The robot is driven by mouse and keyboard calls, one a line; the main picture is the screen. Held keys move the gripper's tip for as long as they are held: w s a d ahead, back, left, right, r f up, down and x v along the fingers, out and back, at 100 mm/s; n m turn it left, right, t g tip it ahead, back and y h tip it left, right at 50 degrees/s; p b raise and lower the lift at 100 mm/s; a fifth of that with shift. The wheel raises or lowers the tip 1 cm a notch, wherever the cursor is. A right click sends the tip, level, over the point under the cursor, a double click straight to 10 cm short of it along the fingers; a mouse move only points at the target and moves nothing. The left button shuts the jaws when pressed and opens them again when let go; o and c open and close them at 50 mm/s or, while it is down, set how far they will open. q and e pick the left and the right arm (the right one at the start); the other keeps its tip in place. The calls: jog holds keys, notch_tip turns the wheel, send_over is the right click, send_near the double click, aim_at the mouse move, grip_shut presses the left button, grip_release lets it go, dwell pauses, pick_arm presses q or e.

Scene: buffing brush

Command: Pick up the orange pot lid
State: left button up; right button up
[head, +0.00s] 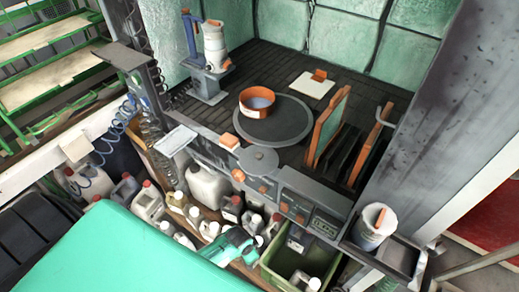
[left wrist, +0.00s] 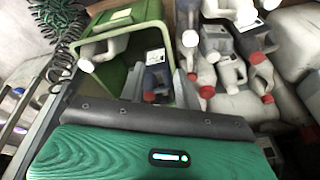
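An orange round pot-like piece (head: 257,102) with a grey inside sits on a dark round plate (head: 285,122) on the worktop. I cannot make out a separate lid on it; whether this piece is the lid itself I cannot tell. My left gripper (head: 264,243) is low in front of the bench, over the bottles, well apart from the orange piece. In the left wrist view its two grey fingers (left wrist: 160,88) stand apart with nothing clearly held between them. My right gripper is not in view.
Orange-edged upright panels (head: 328,128) stand right of the plate. A white square with an orange block (head: 314,84) lies behind. A machine with a white container (head: 214,45) stands back left. Bottles and a green crate (left wrist: 148,14) are below the bench.

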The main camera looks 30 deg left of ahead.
pick_arm(q)
jog(key=w+d+r+m+p, duration=0.2)
jog(key=r, duration=0.9)
jog(key=w+d+r+m+h+p, duration=0.1)
jog(key=d+r+m+p, duration=0.1)
jog(key=r, duration=0.8)
jog(key=w+d+r+m+p, duration=0.2)
jog(key=d+r, duration=0.1)
jog(key=r, duration=0.8)
jog(key=w+a+r+m+g+y+p, duration=0.1)
jog(key=w+a+r+m+y, duration=0.1)
jog(key=w+a+r+m, duration=0.5)
jog(key=w+a+r+m+g+y+p, duration=0.1)
jog(key=w+a+r+m, duration=0.35)
jog(key=r, duration=0.55)
jog(key=p, duration=0.3)
send_over(259, 154)
jog(key=f, duration=0.5)
jog(key=d+f, duration=0.1)
jog(key=f, duration=0.2)
jog(key=shift+s+f, duration=0.15)
jog(key=shift+f, duration=0.1)
jog(key=f+p, duration=0.3)
jog(key=f, duration=0.1)
jog(key=shift+a+f, duration=0.1)
jog(key=shift+a, duration=0.25)
jog(key=shift+f, duration=0.45)
jog(key=c, duration=0.7)
grip_shut()
